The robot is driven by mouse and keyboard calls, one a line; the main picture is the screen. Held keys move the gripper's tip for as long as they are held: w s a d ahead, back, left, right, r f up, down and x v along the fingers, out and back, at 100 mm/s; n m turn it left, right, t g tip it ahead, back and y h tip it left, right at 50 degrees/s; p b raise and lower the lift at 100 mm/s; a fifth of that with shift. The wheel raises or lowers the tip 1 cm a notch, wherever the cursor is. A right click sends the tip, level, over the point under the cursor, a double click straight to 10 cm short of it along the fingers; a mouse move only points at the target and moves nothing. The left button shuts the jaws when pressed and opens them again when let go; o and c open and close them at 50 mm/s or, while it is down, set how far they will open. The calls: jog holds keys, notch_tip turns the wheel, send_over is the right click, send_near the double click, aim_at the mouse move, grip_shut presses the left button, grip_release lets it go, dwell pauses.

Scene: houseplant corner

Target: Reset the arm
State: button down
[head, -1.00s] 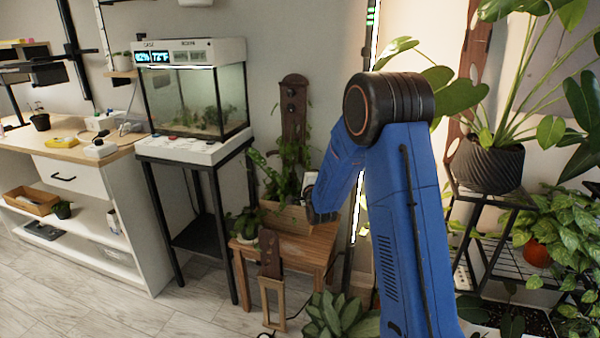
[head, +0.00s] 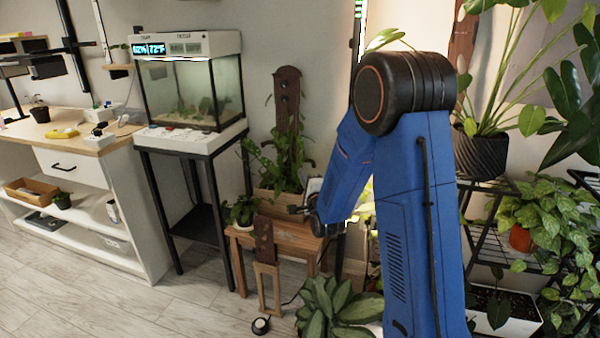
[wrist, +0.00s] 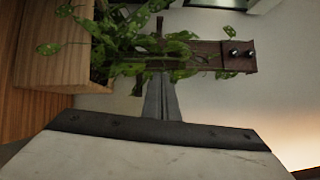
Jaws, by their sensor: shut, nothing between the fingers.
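My gripper (head: 297,209) is at the end of my blue arm, in front of the small wooden table and planter in the head view. In the wrist view its two thin fingers (wrist: 161,97) lie together, shut and empty. Beyond them is a leafy plant in a wooden planter box (wrist: 66,50) with a brown plank support (wrist: 212,57). In the head view the same plank (head: 288,112) stands upright behind the plant. I cannot tell how close the fingertips are to the leaves.
A small wooden table (head: 285,238) carries the planter. A terrarium (head: 193,92) on a black stand is to the left, beside a white shelf unit with a wooden top (head: 50,134). A broad-leaved plant (head: 330,305) is low in front. Black plant racks (head: 485,235) stand right. Floor at lower left is clear.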

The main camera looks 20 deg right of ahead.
jog(key=s+r+n+g, duration=0.3)
jog(key=s+n, duration=0.2)
jog(key=s, duration=0.4)
jog(key=s+r+n+g, duration=0.3)
jog(key=s+n+g, duration=0.1)
jog(key=s, duration=0.4)
jog(key=s+f+n+g, duration=0.1)
jog(key=s+n+g, duration=0.6)
jog(key=s, duration=2.7)
jog(key=a+n, duration=0.1)
jog(key=n, duration=0.2)
jog(key=shift+f+n, duration=0.2)
jog(key=shift+n, duration=0.1)
